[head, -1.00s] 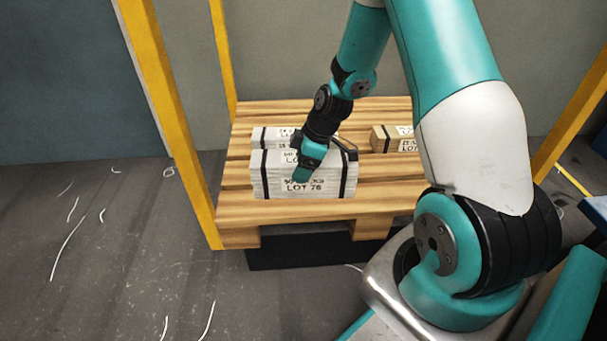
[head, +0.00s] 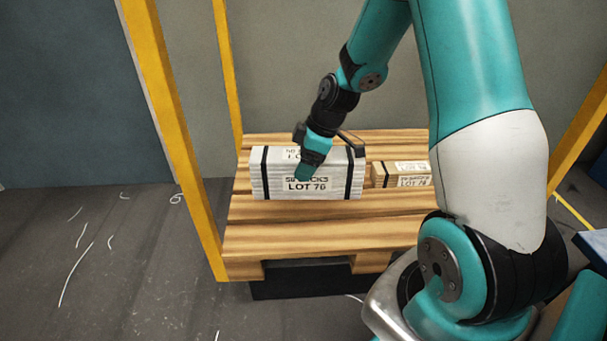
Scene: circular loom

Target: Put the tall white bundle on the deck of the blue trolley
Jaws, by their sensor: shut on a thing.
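The tall white bundle (head: 272,181) has black straps and a label reading LOT 76. My gripper (head: 308,168) is shut on it from above, and the bundle hangs level, seemingly a little above the pallet. The fingertips are partly hidden by the gripper's own body and the bundle. A blue surface (head: 597,245) shows at the right edge. It may be part of the blue trolley, but too little of it is in view to tell.
The wooden pallet (head: 290,238) stands between yellow posts (head: 172,130). Open floor with thread scraps lies at the left.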

